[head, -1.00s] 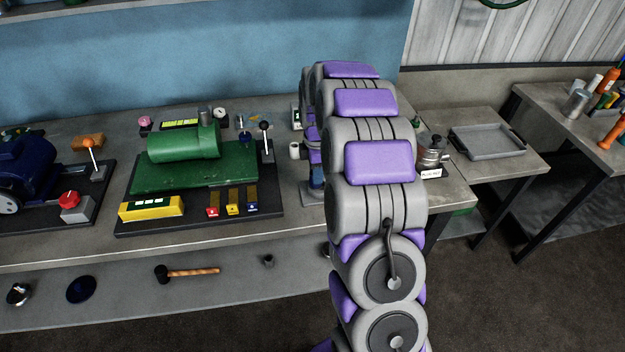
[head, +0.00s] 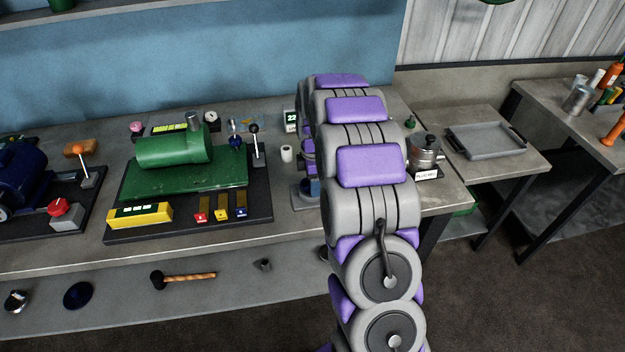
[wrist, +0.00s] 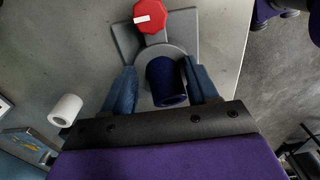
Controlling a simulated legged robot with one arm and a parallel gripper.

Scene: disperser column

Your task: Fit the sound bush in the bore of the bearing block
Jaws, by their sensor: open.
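In the wrist view, a dark blue hollow bush (wrist: 166,84) sits at the rounded grey bearing block (wrist: 124,38), its near end sticking out toward me. It seems to be in the bore, but I cannot tell how deep. A red octagonal knob (wrist: 151,17) tops the block. My gripper (wrist: 163,88) is open, with one blue finger on each side of the bush and narrow gaps between. A white hollow bush (wrist: 65,110) stands apart at left; it also shows in the head view (head: 287,153). My arm hides the gripper there.
On the bench, a green machine (head: 176,148) with a yellow box (head: 139,215) stands left of my arm. A metal pot (head: 424,152) stands right of it. A grey tray (head: 487,140) lies on the side table. A mallet (head: 182,278) lies on the lower shelf.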

